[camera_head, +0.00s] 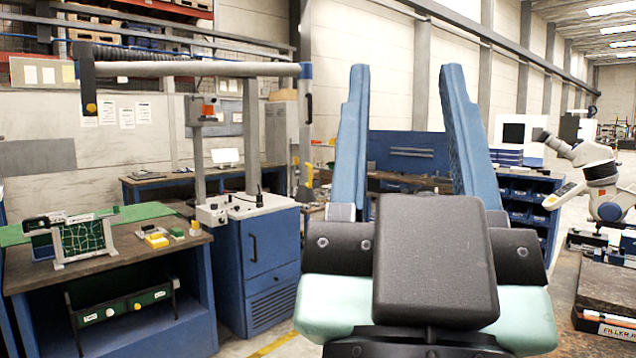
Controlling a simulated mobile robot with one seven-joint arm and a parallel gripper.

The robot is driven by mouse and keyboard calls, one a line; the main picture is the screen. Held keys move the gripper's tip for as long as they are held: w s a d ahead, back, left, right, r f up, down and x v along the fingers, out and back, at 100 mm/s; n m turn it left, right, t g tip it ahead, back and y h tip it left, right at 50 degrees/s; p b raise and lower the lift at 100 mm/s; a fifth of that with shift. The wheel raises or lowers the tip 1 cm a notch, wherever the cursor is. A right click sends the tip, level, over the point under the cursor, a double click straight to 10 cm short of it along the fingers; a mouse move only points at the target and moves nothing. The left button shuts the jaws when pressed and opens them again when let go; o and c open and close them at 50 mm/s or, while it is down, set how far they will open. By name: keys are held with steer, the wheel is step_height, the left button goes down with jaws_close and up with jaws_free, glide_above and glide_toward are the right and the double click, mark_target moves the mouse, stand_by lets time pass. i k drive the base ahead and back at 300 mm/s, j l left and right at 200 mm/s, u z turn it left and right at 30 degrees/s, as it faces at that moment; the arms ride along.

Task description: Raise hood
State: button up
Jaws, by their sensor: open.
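My gripper (405,72) fills the right foreground, with its two long blue fingers spread wide and pointing up and away. It is open and nothing is between the fingers. I cannot tell for certain which thing is the hood. A pale horizontal tube arm (195,69) spans the upper left, with dark and blue end joints. A vertical part with a black handle (308,103) hangs from its right end. My gripper is to the right of these parts and apart from them. A grey microscope-like device (597,173) stands at the far right.
A blue workbench (120,255) at left carries a framed green board (82,241) and small yellow blocks. Blue bins (520,205) stand behind at right.

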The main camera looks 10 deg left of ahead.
mark_target(305, 193)
steer(key=u, duration=0.5)
steer(key=i, duration=3.6)
steer(key=i+z, duration=0.2)
steer(key=i, duration=0.45)
steer(key=i+j+z, duration=0.2)
steer(key=i, duration=0.45)
